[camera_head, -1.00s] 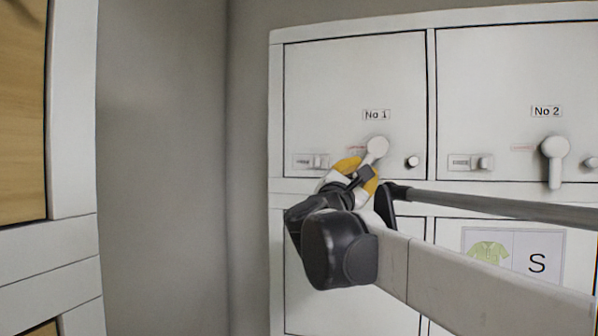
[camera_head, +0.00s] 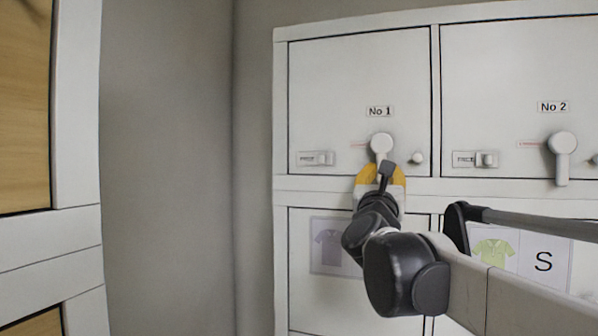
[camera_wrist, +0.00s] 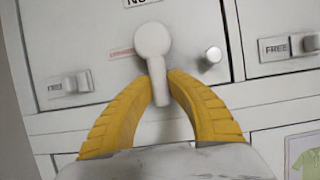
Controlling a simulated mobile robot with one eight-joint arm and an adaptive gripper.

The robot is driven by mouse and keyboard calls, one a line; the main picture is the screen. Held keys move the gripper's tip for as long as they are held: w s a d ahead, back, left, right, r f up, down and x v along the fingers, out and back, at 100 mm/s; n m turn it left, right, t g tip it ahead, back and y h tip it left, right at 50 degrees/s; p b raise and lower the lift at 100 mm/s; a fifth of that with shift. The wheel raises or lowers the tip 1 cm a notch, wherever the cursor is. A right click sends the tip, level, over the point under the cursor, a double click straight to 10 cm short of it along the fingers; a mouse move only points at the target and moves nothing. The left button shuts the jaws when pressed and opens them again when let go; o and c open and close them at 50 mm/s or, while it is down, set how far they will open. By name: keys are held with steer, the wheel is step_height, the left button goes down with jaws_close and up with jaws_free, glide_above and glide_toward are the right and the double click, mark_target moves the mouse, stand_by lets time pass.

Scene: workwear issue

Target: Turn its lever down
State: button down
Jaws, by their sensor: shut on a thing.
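The white lever of locker No 1 (camera_head: 381,144) hangs down from its round hub, close to vertical, in the head view. It also shows in the wrist view (camera_wrist: 154,60), where its lower end lies between the two yellow fingers. My gripper (camera_head: 380,177) is shut on the lever from below; in the wrist view the yellow fingertips (camera_wrist: 159,84) close on both sides of it. The locker No 1 door (camera_head: 340,80) is shut. In the head view the lever's lower end is hidden by my gripper.
Locker No 2 (camera_head: 510,70) is on the right with its own lever (camera_head: 562,155) pointing down. A small round knob (camera_head: 417,158) sits right of the held lever, and a sliding latch (camera_head: 317,158) left of it. Lower doors carry shirt pictures (camera_head: 335,247). Grey wall (camera_head: 165,150) stands left.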

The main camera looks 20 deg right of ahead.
stand_by(0.4)
steer(key=c, duration=1.3)
jaws_free()
steer(key=shift+c, duration=0.2)
steer(key=v, duration=1.2)
steer(key=shift+d, duration=0.1)
